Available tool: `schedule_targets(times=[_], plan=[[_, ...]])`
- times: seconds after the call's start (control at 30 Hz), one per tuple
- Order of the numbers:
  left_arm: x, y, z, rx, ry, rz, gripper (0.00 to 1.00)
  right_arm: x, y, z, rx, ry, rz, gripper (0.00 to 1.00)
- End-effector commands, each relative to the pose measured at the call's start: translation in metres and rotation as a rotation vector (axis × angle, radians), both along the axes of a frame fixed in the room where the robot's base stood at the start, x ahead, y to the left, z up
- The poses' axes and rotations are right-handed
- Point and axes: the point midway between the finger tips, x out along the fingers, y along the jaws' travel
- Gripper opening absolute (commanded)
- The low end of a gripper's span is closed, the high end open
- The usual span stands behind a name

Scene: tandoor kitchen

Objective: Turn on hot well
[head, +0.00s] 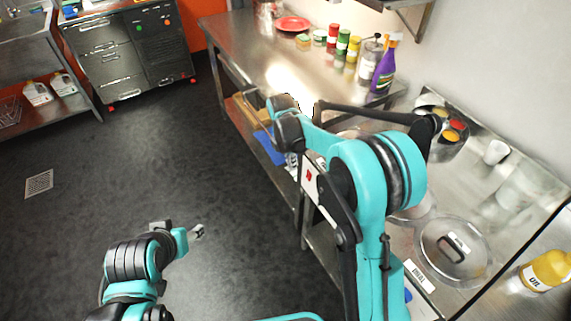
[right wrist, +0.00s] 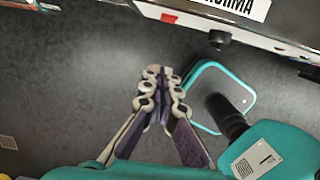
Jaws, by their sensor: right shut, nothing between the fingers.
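The steel counter unit (head: 478,205) on the right holds lidded pots, and its switches are too unclear to name one as the hot well's. Its pale front panel (head: 311,184) has a red mark. In the right wrist view a black knob (right wrist: 220,39) sticks out below the panel with a KORMA label (right wrist: 235,6). My right gripper (head: 292,163) is partly hidden by its arm, beside the panel. It also shows in the right wrist view (right wrist: 162,82), shut and empty, apart from the knob. My left gripper (head: 198,232) is over the floor; its fingers are unclear.
A purple spray bottle (head: 384,70), several jars and a red plate (head: 293,23) stand on the back counter. A glass lid (head: 450,250) and a yellow oil bottle (head: 546,271) are at the right. Open dark floor (head: 130,170) lies left.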

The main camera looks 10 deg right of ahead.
Motion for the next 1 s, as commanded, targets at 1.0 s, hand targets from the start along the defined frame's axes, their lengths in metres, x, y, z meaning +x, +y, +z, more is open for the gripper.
schedule_targets(times=[1.0], plan=[[0.0, 0.0, -0.041, 0.0, 0.0, 0.0, 0.56, 0.0, -0.016, -0.105, 0.019, 0.003, -0.008, 0.0]])
